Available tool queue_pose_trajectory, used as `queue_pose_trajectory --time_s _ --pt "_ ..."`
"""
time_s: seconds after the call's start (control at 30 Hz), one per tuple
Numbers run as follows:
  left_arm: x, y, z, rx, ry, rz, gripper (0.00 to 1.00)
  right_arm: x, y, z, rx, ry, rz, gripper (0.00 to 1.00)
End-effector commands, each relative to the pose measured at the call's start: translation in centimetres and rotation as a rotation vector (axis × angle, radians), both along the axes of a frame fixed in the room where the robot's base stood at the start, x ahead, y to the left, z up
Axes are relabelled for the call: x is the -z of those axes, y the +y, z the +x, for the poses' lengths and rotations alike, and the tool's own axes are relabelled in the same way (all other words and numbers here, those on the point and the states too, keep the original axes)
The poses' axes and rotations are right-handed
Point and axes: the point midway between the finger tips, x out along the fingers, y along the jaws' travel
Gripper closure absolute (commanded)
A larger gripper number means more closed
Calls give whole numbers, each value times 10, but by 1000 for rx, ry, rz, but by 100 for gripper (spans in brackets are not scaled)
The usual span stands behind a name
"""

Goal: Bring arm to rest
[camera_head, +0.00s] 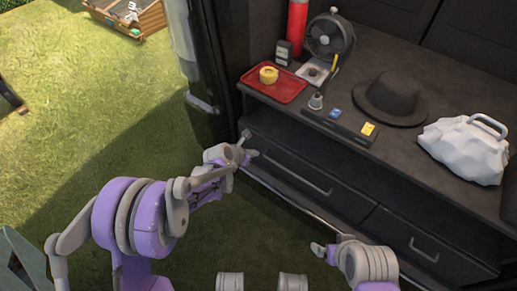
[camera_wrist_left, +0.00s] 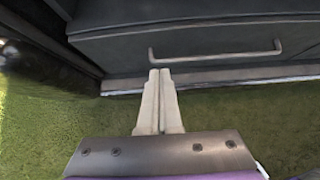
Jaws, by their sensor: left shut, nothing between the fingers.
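My left arm (camera_head: 140,218) comes in from the left, purple and grey. Its gripper (camera_head: 248,146) is in front of the dark cabinet's drawers, over the grass, apart from the counter top. In the left wrist view the two pale fingers of the left gripper (camera_wrist_left: 159,78) lie together, with nothing between them, pointing toward the drawer front. My right gripper (camera_head: 320,250) shows in part at the lower middle of the head view, low in front of the drawers; its fingers are too small and partly hidden to judge.
The dark counter (camera_head: 440,65) bears a red tray (camera_head: 290,92) with a yellow roll (camera_head: 269,75), a black hat (camera_head: 392,98), a white bag (camera_head: 465,148) and a fan (camera_head: 330,36). A drawer handle (camera_wrist_left: 215,54) juts out ahead of the left gripper. Open grass (camera_head: 90,110) lies left.

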Motion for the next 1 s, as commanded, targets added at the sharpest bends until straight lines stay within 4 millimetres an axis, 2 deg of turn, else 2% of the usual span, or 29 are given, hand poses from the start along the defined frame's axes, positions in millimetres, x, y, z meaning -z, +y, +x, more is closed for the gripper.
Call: queue_pose_trajectory --time_s 0.33,0.47,0.57,0.7,0.83,1.0 --pt "-5 3 -4 11 -5 12 100 -1 0 0 0 0 0 0" --pt "-23 10 -20 110 -45 114 100 -1 0 0 0 0 0 0" --pt "-48 21 -46 273 -102 273 100 -1 0 0 0 0 0 0" --pt "-83 41 -96 571 -193 540 100 -1 0 0 0 0 0 0" --pt "-105 59 -148 867 -263 777 100 -1 0 0 0 0 0 0" --pt "-122 83 -220 1274 -338 1050 100 -1 0 0 0 0 0 0"
